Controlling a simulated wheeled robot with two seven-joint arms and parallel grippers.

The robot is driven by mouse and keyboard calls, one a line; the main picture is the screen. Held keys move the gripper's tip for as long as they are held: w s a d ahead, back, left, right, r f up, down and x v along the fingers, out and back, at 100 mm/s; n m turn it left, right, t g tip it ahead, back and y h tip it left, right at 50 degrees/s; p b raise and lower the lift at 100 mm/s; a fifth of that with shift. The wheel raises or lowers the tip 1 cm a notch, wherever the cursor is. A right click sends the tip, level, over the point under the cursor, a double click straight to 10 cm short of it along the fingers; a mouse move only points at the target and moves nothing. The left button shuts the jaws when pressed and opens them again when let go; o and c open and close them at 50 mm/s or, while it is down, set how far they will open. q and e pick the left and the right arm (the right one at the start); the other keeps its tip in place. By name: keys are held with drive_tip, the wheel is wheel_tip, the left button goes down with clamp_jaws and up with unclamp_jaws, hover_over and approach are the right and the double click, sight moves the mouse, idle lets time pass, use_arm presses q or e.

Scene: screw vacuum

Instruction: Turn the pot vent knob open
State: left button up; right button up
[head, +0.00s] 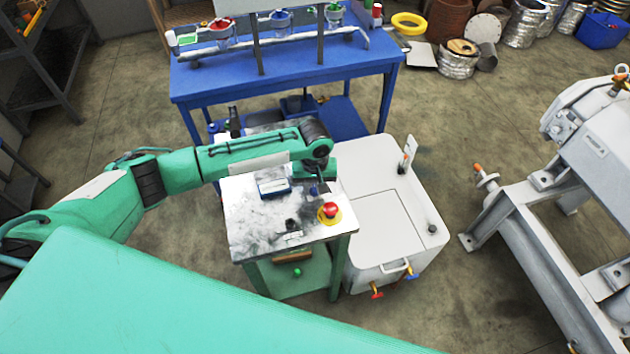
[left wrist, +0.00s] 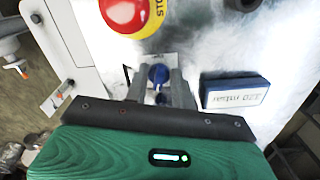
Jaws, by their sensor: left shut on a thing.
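A blue knob (left wrist: 158,73) shows in the left wrist view between the two grey fingers of my left gripper (left wrist: 157,88). The fingers are shut on it from both sides. In the head view my left gripper (head: 319,190) points down at the right back part of the worn metal top of a small green bench (head: 262,225). There the wrist and fingers hide the knob. I cannot tell the knob's turn angle. My right gripper is not in view.
A red stop button (head: 330,209) on a yellow disc sits close in front of the gripper. A blue-framed display (head: 273,188) lies to its left. A white chest (head: 380,230) stands against the bench's right side. A blue table (head: 290,70) stands behind.

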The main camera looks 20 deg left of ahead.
use_arm(q)
drive_tip(key=m+p, duration=0.2)
drive_tip(key=m, duration=0.1)
drive_tip(key=shift+a+r+p, duration=0.1)
drive_tip(key=shift+r+p, duration=0.1)
drive_tip(key=shift+p, duration=0.1)
drive_tip(key=shift+a+f+m+p, duration=0.1)
drive_tip(key=shift+m+p, duration=0.6)
drive_tip(key=shift+m, duration=0.7)
drive_tip(key=o, duration=1)
drive_tip(key=shift+c, duration=0.2)
drive_tip(key=shift+f, duration=0.1)
